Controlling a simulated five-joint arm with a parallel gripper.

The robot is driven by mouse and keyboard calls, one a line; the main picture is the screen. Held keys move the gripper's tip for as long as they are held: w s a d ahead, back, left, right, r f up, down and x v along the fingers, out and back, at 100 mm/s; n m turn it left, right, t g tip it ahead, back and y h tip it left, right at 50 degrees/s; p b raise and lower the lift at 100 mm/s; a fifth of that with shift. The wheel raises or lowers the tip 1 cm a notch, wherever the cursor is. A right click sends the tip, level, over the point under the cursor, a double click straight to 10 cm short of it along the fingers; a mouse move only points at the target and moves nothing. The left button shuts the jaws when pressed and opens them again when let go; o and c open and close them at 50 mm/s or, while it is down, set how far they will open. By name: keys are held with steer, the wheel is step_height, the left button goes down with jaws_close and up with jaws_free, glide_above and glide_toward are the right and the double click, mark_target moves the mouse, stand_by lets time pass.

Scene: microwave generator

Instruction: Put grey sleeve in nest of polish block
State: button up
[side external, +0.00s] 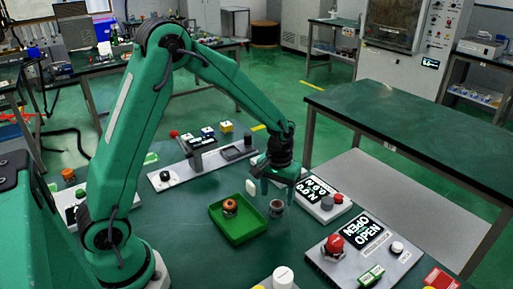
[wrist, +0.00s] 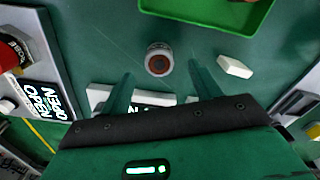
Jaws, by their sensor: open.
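The grey sleeve (side external: 277,208) is a short upright cylinder with a reddish-brown inside, standing on the green table right of the green tray. In the wrist view the sleeve (wrist: 158,60) is seen from above, just beyond the fingertips and roughly centred between them. My gripper (side external: 281,188) is above and close to the sleeve; its fingers (wrist: 162,84) are apart with nothing between them. A grey panel (side external: 203,160) behind carries blocks and a dark pad. I cannot tell which part is the polish block, and no nest is clearly visible.
The green tray (side external: 243,239) holds an orange-topped part (side external: 230,206). A small white block (wrist: 234,67) lies right of the sleeve in the wrist view. A display box (side external: 322,201) stands close right of my gripper. A box with a red knob and display (side external: 365,250) is at front right.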

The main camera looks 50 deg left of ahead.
mark_target(277, 204)
steer(key=shift+f, duration=1.85)
steer(key=shift+c, duration=0.4)
steer(key=c, duration=1.1)
steer(key=shift+r, duration=0.1)
steer(key=shift+r, duration=0.4)
step_height(277, 204, up, 3)
steer(key=shift+w+r, duration=0.1)
steer(key=s+d+r, duration=0.6)
steer(key=d+r, duration=0.1)
steer(key=d, duration=0.3)
steer(key=shift+f, duration=0.1)
